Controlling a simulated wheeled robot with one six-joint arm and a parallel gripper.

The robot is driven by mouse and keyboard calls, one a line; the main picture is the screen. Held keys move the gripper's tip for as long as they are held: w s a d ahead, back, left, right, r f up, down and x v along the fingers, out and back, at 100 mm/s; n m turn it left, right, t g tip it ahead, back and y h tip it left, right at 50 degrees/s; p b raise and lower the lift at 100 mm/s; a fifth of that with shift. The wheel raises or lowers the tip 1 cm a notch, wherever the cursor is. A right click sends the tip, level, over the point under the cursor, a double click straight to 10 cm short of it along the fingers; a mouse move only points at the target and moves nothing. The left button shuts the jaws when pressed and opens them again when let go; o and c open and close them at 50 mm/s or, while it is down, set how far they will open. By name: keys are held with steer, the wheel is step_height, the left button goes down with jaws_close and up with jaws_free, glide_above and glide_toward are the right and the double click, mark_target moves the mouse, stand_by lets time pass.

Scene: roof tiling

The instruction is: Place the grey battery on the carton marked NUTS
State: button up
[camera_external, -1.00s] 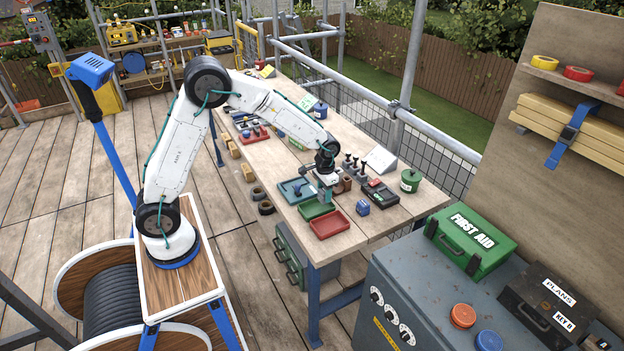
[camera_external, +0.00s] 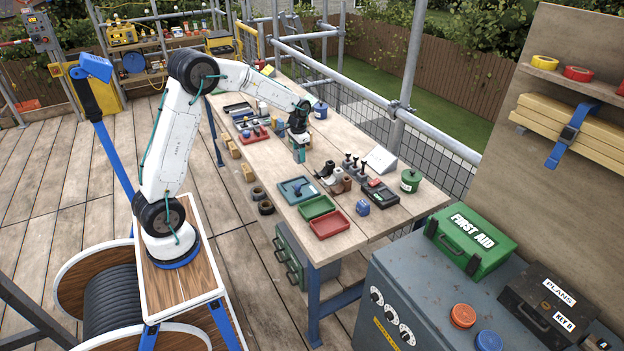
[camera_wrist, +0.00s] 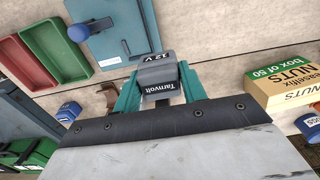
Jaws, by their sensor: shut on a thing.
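My gripper (camera_external: 299,154) is above the workbench, with its teal fingers pointing down. In the wrist view my gripper (camera_wrist: 160,90) is shut on the grey battery (camera_wrist: 157,75), which is labelled Tarnvolt 12 V and sits between both fingers. The battery is hard to make out in the external view. I cannot make out the carton clearly in the external view.
A black holder (camera_external: 354,170), a dark case (camera_external: 380,194) and a green canister (camera_external: 410,181) stand to the right.

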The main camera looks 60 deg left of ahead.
steer(key=s+a+r, duration=0.2)
steer(key=a, duration=0.8)
steer(key=s+a+r, duration=0.2)
steer(key=a+r, duration=0.1)
steer(key=a, duration=0.7)
steer(key=w+a, duration=0.2)
steer(key=w, duration=0.2)
steer(key=w+a+f, duration=0.1)
steer(key=w, duration=0.4)
steer(key=w+a+f, duration=0.1)
steer(key=w+a, duration=0.1)
steer(key=w, duration=0.3)
steer(key=shift+w+a, duration=0.15)
steer(key=shift+a, duration=0.15)
steer(key=shift+f, duration=1.75)
steer(key=shift+f, duration=0.15)
steer(key=o, duration=1.1)
